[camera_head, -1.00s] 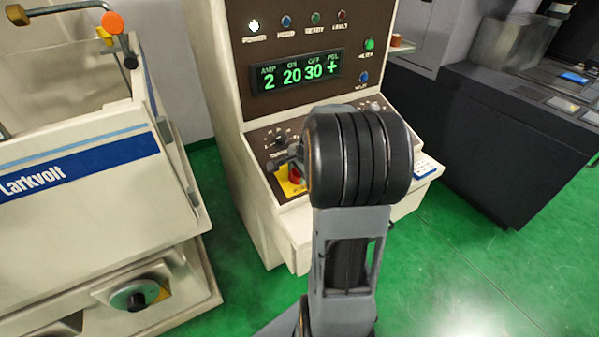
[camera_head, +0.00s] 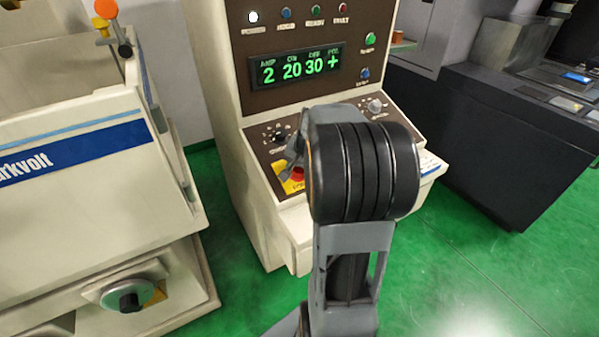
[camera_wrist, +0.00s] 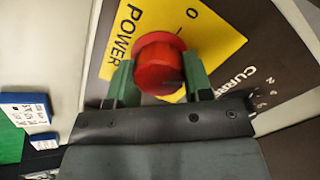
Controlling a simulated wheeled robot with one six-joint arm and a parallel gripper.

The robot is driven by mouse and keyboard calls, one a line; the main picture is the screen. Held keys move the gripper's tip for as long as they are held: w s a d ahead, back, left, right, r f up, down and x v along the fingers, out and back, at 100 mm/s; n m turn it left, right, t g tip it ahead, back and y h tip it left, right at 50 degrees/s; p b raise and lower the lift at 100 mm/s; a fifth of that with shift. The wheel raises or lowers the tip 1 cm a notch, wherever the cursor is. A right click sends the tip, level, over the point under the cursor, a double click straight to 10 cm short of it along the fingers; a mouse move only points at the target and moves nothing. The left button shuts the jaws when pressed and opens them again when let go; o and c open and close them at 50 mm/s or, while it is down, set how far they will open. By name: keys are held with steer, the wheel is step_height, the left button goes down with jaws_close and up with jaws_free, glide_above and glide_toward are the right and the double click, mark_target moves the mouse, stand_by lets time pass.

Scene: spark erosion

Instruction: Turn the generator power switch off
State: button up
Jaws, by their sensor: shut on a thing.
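The red power switch knob (camera_wrist: 158,62) sits on a yellow plate (camera_wrist: 220,38) marked POWER, with a 0 near its edge. In the wrist view my gripper (camera_wrist: 160,78) has its two green fingers on either side of the knob, shut on it. A dark mark shows low on the knob's right side; I cannot tell its exact setting. In the head view the knob (camera_head: 297,174) and plate (camera_head: 290,186) are partly hidden by my arm. The white power lamp (camera_head: 253,17) is lit and the display (camera_head: 297,67) shows green figures.
Beside the switch is a dark panel with a CURRENT dial (camera_head: 279,136). A green button (camera_head: 370,39) and a blue one (camera_head: 365,73) are on the upright face. The Larkvolt machine (camera_head: 80,150) stands left, a dark bench (camera_head: 490,140) right. Green floor lies between.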

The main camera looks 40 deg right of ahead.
steer(key=n+b, duration=0.3)
steer(key=n, duration=0.3)
steer(key=shift+f, duration=0.2)
steer(key=n+b, duration=0.2)
steer(key=n, duration=0.3)
steer(key=shift+a+r+h, duration=0.1)
steer(key=shift+a+h, duration=0.05)
steer(key=shift+h, duration=0.15)
steer(key=shift+n, duration=0.4)
steer(key=o, duration=0.9)
steer(key=shift+w, duration=0.1)
steer(key=shift+r, duration=0.1)
steer(key=v, duration=1.3)
steer(key=shift+r, duration=0.45)
